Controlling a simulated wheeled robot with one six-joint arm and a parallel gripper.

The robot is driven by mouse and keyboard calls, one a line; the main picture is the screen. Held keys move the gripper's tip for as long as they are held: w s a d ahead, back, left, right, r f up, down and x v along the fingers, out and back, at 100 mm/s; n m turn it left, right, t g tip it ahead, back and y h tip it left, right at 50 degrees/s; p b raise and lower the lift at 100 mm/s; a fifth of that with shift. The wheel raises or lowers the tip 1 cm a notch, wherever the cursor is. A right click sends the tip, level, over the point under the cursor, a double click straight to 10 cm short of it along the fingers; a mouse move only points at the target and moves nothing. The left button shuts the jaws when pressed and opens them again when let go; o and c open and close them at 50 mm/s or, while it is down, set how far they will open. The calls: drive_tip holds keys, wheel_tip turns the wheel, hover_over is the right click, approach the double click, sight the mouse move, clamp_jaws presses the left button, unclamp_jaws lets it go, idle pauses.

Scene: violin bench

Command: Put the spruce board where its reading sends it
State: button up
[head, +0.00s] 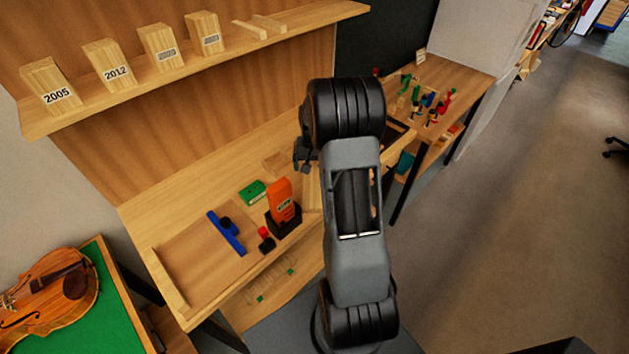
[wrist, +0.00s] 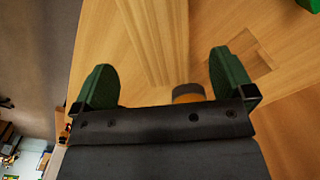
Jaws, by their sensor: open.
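My gripper (wrist: 163,62) is open in the wrist view, with its two green fingers wide apart and nothing held. A long pale wooden piece (wrist: 152,30), likely the spruce board, lies below and between the fingers; its near end is hidden by the gripper. In the head view my gripper (head: 303,155) is over the bench beside my arm, and a strip of pale wood (head: 313,190) shows beside the arm, mostly hidden. An orange meter (head: 283,202) stands upright in a black holder (head: 284,222); its display is too small to read.
The shelf (head: 205,68) holds wooden blocks marked 2005 (head: 52,86) and 2012 (head: 113,66), two with unreadable labels, and thin strips. A blue tool (head: 226,232), a red-and-black item (head: 266,240) and a green block (head: 252,193) lie on the bench. A violin (head: 50,290) lies at left.

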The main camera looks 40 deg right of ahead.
sight(314, 181)
drive_tip(key=shift+w+d+f+p, duration=0.1)
drive_tip(key=shift+f+p, duration=0.5)
drive_tip(key=shift+f, duration=1.5)
drive_tip(key=shift+d+f+p, duration=0.1)
drive_tip(key=shift+f+p, duration=0.45)
drive_tip(key=shift+f, duration=1.55)
drive_tip(key=shift+c, duration=0.5)
drive_tip(key=c, duration=0.8)
drive_tip(key=shift+r, duration=0.15)
drive_tip(key=shift+r+b, duration=0.55)
drive_tip(key=shift+r, duration=0.05)
drive_tip(key=s+r, duration=0.1)
drive_tip(key=r, duration=0.1)
drive_tip(key=s+a+r+b, duration=0.1)
drive_tip(key=s+r, duration=0.1)
drive_tip(key=r, duration=0.1)
drive_tip(key=s+a+r+b, duration=0.1)
drive_tip(key=r, duration=0.1)
drive_tip(key=shift+s+r, duration=0.2)
drive_tip(key=shift+s, duration=0.05)
drive_tip(key=shift+s+a+r+b, duration=0.35)
drive_tip(key=shift+s+a+r, duration=0.3)
drive_tip(key=shift+s, duration=0.8)
drive_tip(key=shift+s+a+r+b, duration=0.3)
drive_tip(key=shift+s+a+r, duration=0.3)
drive_tip(key=shift+s, duration=0.8)
drive_tip(key=shift+s+a+r+b, duration=0.4)
drive_tip(key=shift+s+r, duration=0.4)
drive_tip(key=shift+s, duration=0.65)
